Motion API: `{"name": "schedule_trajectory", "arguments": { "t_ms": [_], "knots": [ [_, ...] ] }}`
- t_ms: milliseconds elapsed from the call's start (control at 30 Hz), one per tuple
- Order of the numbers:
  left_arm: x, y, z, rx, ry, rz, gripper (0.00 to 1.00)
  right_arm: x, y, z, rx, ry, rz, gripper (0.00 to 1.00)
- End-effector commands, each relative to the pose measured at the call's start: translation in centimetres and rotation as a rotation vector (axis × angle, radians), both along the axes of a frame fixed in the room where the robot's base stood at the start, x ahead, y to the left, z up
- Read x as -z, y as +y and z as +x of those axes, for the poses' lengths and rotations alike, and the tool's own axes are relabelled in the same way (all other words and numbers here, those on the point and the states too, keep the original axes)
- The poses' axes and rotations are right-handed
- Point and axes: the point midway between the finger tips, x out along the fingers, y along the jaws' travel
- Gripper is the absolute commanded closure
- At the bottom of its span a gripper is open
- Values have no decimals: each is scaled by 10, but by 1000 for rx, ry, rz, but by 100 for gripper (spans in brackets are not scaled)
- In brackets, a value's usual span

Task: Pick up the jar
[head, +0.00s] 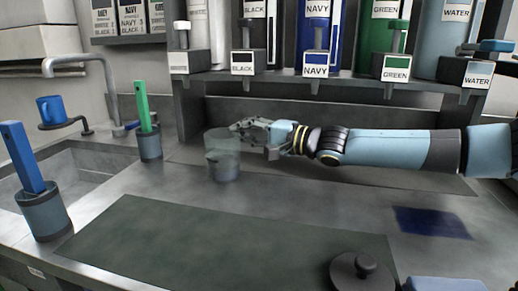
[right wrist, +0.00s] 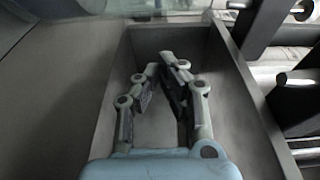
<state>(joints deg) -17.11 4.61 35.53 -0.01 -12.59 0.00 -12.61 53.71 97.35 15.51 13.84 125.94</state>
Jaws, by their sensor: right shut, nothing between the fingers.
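The jar (head: 222,165) is a clear, greyish see-through cylinder. It stands upright on the grey counter, left of centre in the head view. My right gripper (head: 240,128) reaches in from the right, with its fingertips at the jar's upper right side. Whether they touch the jar I cannot tell. In the right wrist view the fingers of my right gripper (right wrist: 165,70) are drawn together with nothing between them. A pale see-through band crosses the top of that view; I cannot tell if it is the jar. My left gripper is not in view.
Labelled dispensers with taps, such as NAVY (head: 316,65), stand behind my right arm. A green-handled tool stands in a cup (head: 150,145), and a blue-handled one in another cup (head: 45,215). A dark mat (head: 220,240) and round lid (head: 362,272) lie in front.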

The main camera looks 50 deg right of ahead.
Motion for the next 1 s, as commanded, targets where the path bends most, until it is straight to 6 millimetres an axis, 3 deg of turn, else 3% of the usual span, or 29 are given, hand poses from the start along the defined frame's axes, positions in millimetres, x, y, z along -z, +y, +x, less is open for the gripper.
{"name": "schedule_trajectory", "arguments": {
  "t_ms": [233, 767, 1000],
  "knots": [
    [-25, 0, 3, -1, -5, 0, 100, -5, 26, -16, -1, -1, 4, 100],
    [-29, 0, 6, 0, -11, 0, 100, -1, 35, -22, -1, 0, 1, 100],
    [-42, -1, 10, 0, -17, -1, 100, -3, 57, -37, -1, 0, 5, 100]
  ]
}}
